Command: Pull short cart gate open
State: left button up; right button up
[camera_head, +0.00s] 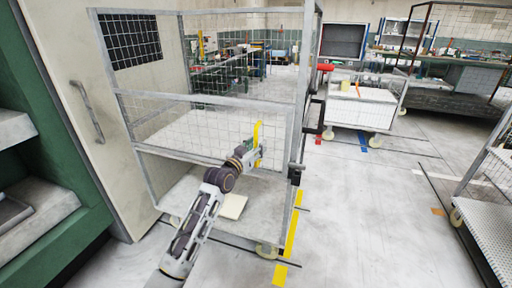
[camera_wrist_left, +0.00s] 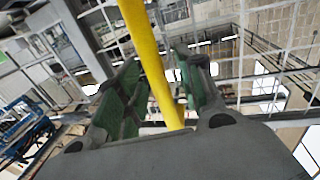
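The short cart gate (camera_head: 200,118) is the low wire-mesh panel in a grey frame on the near side of the tall mesh cart (camera_head: 306,60). It looks shut, in line with the cart's side. A yellow handle (camera_head: 256,132) stands upright near its right end. My left gripper (camera_head: 254,152) is at the handle. In the left wrist view the yellow handle (camera_wrist_left: 148,60) runs between the two green-padded fingers of the left gripper (camera_wrist_left: 158,85). The fingers are apart, and gaps seem to show beside the bar. My right gripper is not in view.
A flat pale piece (camera_head: 233,206) lies low in the cart. A large cabinet door with a handle (camera_head: 88,112) stands close on the left. A white cart (camera_head: 360,105) and another mesh cart (camera_head: 494,200) are to the right. The floor (camera_head: 375,220) between is clear.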

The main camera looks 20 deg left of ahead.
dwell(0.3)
pick_arm(q)
grip_shut()
jog(key=shift+s, duration=0.1)
dwell(0.4)
